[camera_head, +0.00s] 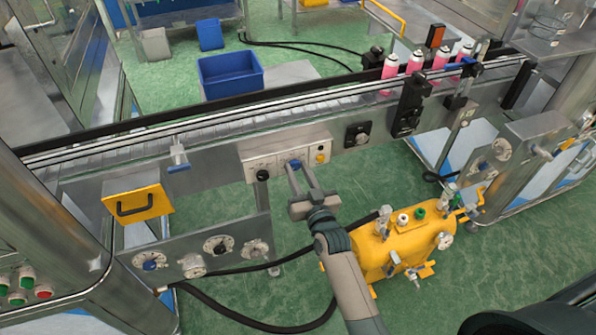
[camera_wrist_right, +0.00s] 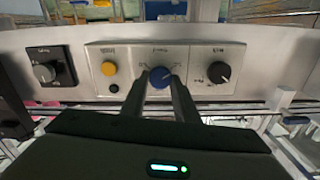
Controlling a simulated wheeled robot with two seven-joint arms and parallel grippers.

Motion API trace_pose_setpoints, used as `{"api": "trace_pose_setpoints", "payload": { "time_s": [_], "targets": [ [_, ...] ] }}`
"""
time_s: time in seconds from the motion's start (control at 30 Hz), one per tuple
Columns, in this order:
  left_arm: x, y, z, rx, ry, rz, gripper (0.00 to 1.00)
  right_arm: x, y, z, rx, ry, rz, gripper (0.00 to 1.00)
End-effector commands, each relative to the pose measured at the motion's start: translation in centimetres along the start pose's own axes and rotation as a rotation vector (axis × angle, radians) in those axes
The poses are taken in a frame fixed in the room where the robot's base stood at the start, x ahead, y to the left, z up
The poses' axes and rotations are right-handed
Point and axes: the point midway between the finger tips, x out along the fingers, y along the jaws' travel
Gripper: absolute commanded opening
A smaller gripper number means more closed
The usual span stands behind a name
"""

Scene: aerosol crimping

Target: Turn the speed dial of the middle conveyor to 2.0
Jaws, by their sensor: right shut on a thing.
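The middle conveyor (camera_head: 215,128) runs across the head view, with a pale control panel (camera_head: 262,163) on its front side. A blue dial (camera_head: 294,164) sits at the middle of that panel. My right gripper (camera_head: 293,168) reaches up to the panel and is shut on the blue dial. In the right wrist view the blue dial (camera_wrist_right: 160,77) shows between the two fingertips, with a white pointer mark on its face. The scale around it is too small to read, and the fingers hide part of it. My left gripper is not in view.
The panel also has a black knob (camera_wrist_right: 219,73) and a yellow button (camera_wrist_right: 109,69). A separate black dial box (camera_head: 357,134) is to the right. Pink cans (camera_head: 415,62) stand on the conveyor. A yellow tank (camera_head: 405,245) is on the floor below right.

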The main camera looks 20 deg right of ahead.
Motion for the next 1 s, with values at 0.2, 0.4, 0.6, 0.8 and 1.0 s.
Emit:
{"api": "trace_pose_setpoints", "payload": {
  "time_s": [0.2,0.4,0.6,0.8,1.0],
  "targets": [
    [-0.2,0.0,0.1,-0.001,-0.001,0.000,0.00,0.0,0.0,0.0,0.035,-0.001,0.000,0.05],
    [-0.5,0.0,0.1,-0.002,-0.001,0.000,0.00,0.0,0.0,0.0,0.122,-0.001,0.000,0.05],
    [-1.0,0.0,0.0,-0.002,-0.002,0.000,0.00,0.0,0.1,-0.1,0.266,-0.001,0.000,0.05],
    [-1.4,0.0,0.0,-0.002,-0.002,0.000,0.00,0.0,0.1,0.0,0.448,-0.001,0.000,0.05],
    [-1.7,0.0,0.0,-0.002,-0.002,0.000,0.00,0.0,0.2,0.0,0.639,-0.001,0.000,0.05]
  ]
}}
